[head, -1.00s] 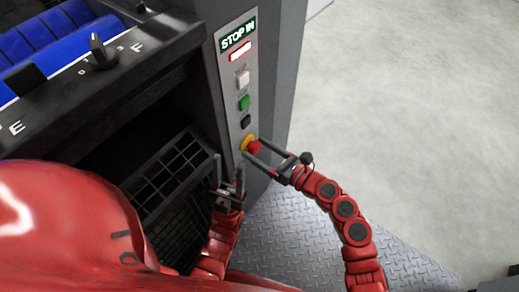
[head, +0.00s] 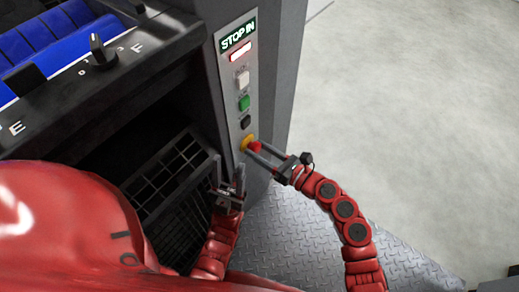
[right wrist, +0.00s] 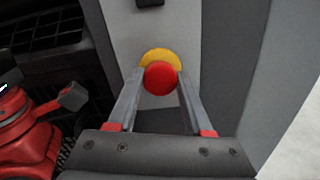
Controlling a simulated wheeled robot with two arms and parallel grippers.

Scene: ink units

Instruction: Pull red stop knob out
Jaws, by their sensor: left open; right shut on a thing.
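The red stop knob (head: 255,146) sits on its yellow base (head: 246,142) at the bottom of the grey button panel (head: 233,98). In the right wrist view the red knob (right wrist: 160,78) lies between my fingertips, with the yellow base (right wrist: 160,56) behind it. My right gripper (head: 257,150) is shut on the knob, one finger on each side. My left gripper (head: 228,166) is open and empty, left of and below the knob, in front of the machine.
A lit red lamp (head: 240,51), a white button (head: 242,79), a green button (head: 244,103) and a black button (head: 246,122) line the panel above the knob. A dark grille (head: 170,175) is at the left. Open floor (head: 410,110) lies to the right.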

